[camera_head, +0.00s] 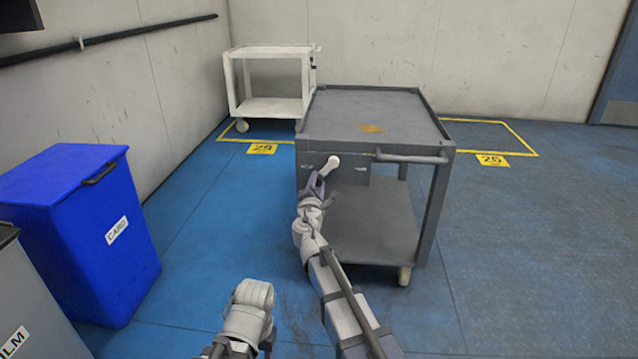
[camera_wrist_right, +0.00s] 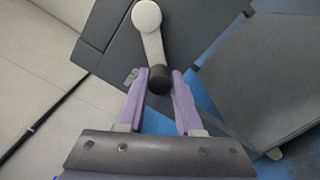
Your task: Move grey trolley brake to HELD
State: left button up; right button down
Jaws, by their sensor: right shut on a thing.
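The grey trolley (camera_head: 362,115) stands in the middle of the head view, with a dark brake panel (camera_head: 345,176) on its near end at the left. The brake lever (camera_head: 331,163) has a white round hub and a white arm that points down and left in the head view. In the right wrist view the lever (camera_wrist_right: 153,45) ends in a dark knob (camera_wrist_right: 160,79). My right gripper (camera_head: 316,187) is shut on this knob, its purple fingers (camera_wrist_right: 160,95) on either side. The panel's small labels are unreadable.
A push handle (camera_head: 410,158) sticks out right of the lever. A white trolley (camera_head: 270,106) stands behind left. A blue CARD bin (camera_head: 85,230) and a grey bin (camera_head: 35,305) stand at the left. The blue floor (camera_head: 530,240) at the right is clear.

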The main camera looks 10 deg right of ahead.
jog(key=shift+w+a, duration=0.1)
jog(key=shift+a, duration=0.35)
jog(key=c, duration=0.6)
grip_release()
jog(key=shift+d, duration=0.1)
jog(key=v, duration=0.8)
